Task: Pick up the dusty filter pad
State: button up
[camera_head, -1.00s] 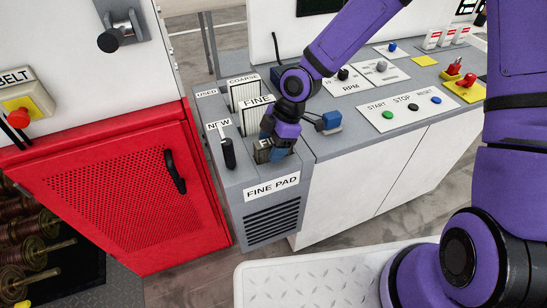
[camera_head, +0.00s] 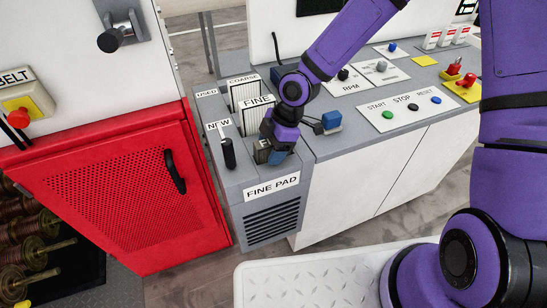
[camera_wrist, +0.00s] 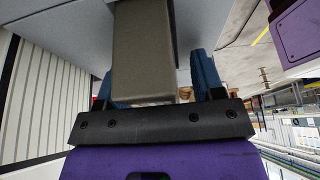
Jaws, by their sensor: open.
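The dusty filter pad is most likely the grey-brown block (camera_wrist: 143,50) between my blue fingers in the wrist view. In the head view a small brownish part of it (camera_head: 262,154) shows at my gripper (camera_head: 269,152), over the front slot of the grey filter box (camera_head: 236,180). My gripper is open, with one finger on each side of the block in the wrist view (camera_wrist: 155,75). Whether the fingers touch it cannot be told. My gripper hides most of the block and its slot in the head view.
White pads labelled COARSE (camera_head: 243,90) and FINE (camera_head: 256,115) stand in the box behind my gripper. A black-handled item (camera_head: 228,152) stands beside the NEW label. A blue-capped part (camera_head: 331,120) sits close right. A red cabinet (camera_head: 120,195) stands left.

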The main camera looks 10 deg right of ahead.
jog(key=c, duration=1)
jog(key=shift+c, duration=0.2)
